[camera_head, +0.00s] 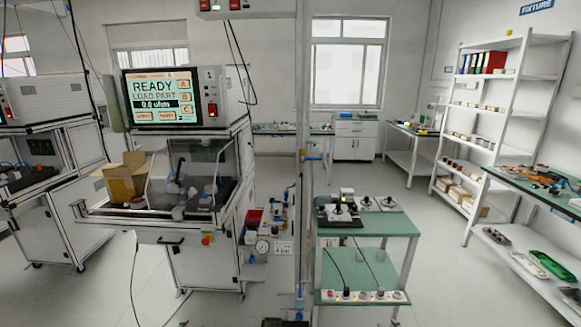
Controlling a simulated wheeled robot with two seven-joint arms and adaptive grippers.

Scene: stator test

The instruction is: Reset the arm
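Neither of my arms nor grippers shows in the head view. The test station (205,200) stands left of the middle, and its screen (160,98) reads "READY", "LOAD PART" and "0.0 uhms". Its bay behind the clear guard holds dark and light parts that are too small to make out. A green-topped cart (385,224) stands right of the middle, with a dark fixture and several dark round parts on white bases on top.
A cardboard box (124,178) sits at the station's left. A white shelf rack (490,110) and a green workbench (530,185) line the right side. Another station (50,150) stands at far left. The floor (440,275) between cart and rack is clear.

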